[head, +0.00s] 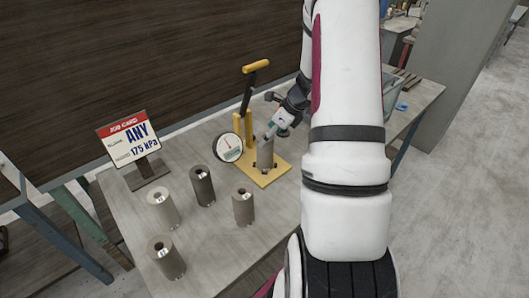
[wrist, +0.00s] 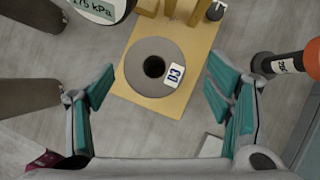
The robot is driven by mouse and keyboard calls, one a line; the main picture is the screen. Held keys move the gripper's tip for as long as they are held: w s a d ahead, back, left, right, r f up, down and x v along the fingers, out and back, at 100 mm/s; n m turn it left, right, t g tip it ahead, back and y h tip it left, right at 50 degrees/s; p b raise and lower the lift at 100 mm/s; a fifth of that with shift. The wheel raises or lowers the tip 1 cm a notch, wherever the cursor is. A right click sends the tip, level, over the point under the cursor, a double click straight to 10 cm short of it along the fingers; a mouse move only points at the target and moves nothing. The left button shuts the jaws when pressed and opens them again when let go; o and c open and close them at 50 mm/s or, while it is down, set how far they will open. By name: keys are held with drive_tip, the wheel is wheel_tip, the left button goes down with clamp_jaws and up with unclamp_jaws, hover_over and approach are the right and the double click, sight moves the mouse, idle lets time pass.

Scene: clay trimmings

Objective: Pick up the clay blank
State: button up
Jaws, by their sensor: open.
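A grey clay blank (wrist: 140,58) with a dark central hole and a white "D3" tag stands upright on a yellow base plate (wrist: 190,75). In the head view this blank (head: 265,153) stands on the press base, partly hidden by my gripper (head: 272,131). In the wrist view my gripper (wrist: 158,78) is open, with teal fingers on either side of the blank and visible gaps to it. Several similar grey cylinders stand on the table, such as one at the front (head: 166,258) and one at the middle (head: 243,206).
A yellow press lever (head: 256,67) and a round gauge (head: 229,147) stand beside the blank. A job card sign (head: 129,139) reading "ANY" and "175 kPa" is at left. An orange-and-black object (wrist: 290,63) lies to the right in the wrist view.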

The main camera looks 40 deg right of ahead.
sight(265, 152)
drive_tip(key=p+x, duration=0.1)
drive_tip(key=x, duration=0.5)
drive_tip(key=shift+a, duration=0.3)
drive_tip(key=shift+c, duration=0.6)
drive_tip(key=c, duration=1.4)
clamp_jaws()
drive_tip(key=shift+w+r, duration=0.1)
